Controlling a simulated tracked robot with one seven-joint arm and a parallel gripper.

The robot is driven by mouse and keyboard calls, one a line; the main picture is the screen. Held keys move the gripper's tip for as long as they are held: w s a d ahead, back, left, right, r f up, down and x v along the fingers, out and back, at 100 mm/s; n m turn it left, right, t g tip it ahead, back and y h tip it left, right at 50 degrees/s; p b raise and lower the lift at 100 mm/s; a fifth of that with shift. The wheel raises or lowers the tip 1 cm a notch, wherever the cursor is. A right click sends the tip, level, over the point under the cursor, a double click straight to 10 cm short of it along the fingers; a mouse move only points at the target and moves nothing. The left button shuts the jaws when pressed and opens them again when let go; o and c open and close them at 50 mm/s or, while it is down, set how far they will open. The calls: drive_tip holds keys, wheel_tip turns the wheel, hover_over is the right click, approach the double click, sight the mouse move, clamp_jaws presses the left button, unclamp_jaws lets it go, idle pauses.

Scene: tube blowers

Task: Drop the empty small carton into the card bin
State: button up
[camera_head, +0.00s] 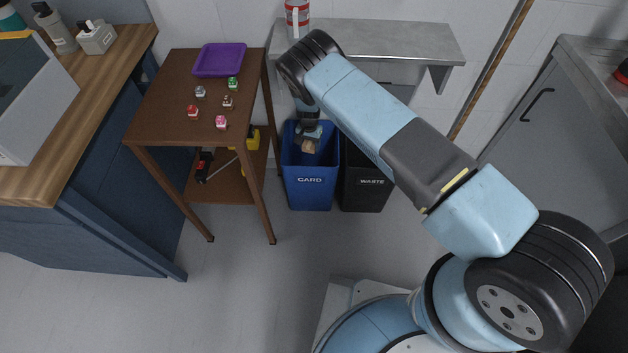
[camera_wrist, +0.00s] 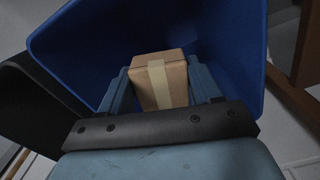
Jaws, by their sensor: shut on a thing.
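The small carton (camera_wrist: 160,80) is a brown box with a pale tape strip. In the wrist view it sits between the two fingers of my gripper (camera_wrist: 158,88), which is shut on it. The blue card bin (camera_head: 310,183), labelled CARD, stands on the floor below the wall shelf. In the head view my gripper (camera_head: 309,138) points down at the bin's mouth, with the carton (camera_head: 309,147) at the opening. In the wrist view the blue bin walls (camera_wrist: 85,50) surround the carton. Whether the carton touches a wall, I cannot tell.
A black bin (camera_head: 365,190) labelled WASTE stands directly right of the card bin. A brown table (camera_head: 165,110) with a purple tray (camera_head: 220,60) and several small figures stands left. A grey shelf (camera_head: 400,38) hangs above the bins. Open floor lies in front.

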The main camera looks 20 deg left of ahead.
drive_tip(key=o, duration=1.2)
drive_tip(key=shift+r, duration=3.7)
